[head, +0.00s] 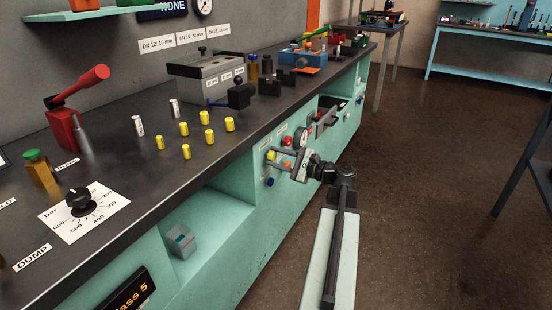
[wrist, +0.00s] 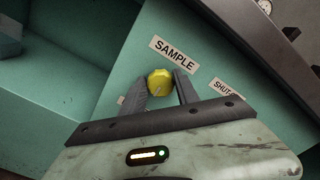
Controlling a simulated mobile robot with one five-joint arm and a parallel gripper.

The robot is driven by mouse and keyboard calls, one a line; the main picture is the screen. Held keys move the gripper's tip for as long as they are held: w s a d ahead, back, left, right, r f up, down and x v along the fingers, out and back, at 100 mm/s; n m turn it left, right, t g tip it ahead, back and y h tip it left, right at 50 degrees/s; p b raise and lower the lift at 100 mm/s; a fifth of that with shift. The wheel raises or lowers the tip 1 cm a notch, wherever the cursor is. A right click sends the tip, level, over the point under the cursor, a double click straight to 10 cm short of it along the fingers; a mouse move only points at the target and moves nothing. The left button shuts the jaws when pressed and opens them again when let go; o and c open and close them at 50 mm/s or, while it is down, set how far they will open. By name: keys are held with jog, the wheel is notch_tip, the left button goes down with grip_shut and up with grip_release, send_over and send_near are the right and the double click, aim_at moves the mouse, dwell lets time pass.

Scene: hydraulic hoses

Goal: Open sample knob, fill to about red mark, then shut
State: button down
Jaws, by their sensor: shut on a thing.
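The yellow sample knob (wrist: 159,81) is on the teal bench front, just below the SAMPLE label (wrist: 174,54) in the wrist view. My gripper (wrist: 163,88) is shut on the knob, with one dark finger on each side. In the head view, my gripper (head: 281,164) reaches the bench front at the coloured knobs. A grey block-like container (head: 181,240) sits in the open recess left of the knob. I cannot make out a liquid level or the red mark there.
A blue knob (head: 269,182) and a red knob (head: 287,141) sit close to my gripper. Yellow fittings (head: 207,137) stand on the black bench top (head: 120,170). The floor (head: 420,210) to the right is clear.

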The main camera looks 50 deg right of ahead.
dwell(0.3)
jog(key=c, duration=0.9)
grip_release()
jog(key=shift+s, duration=0.1)
jog(key=v, duration=0.7)
jog(key=shift+s, duration=0.35)
